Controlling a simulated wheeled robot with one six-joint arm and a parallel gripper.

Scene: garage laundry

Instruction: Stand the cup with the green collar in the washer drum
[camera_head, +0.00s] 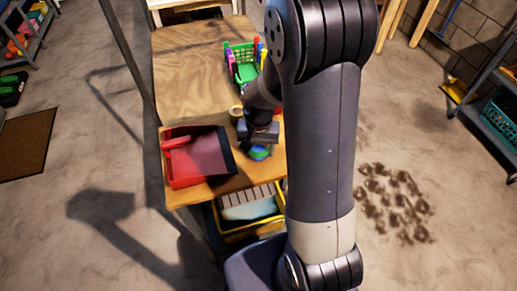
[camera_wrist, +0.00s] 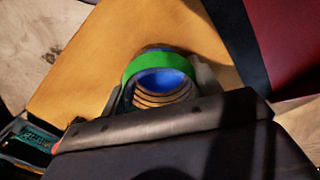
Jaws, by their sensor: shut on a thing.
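The cup with the green collar (camera_wrist: 141,64) is blue inside, with ring-like lines, and its mouth faces the wrist camera. My gripper (camera_wrist: 160,86) is shut on it, one finger on each side. In the head view the cup (camera_head: 259,153) shows as a small blue and green piece below my gripper (camera_head: 260,137), over the front part of the wooden table. I cannot tell whether it touches the tabletop. The washer drum is not seen in either view.
A yellow bin (camera_head: 232,235) sits below the front edge. Shelves (camera_head: 495,105) stand at right.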

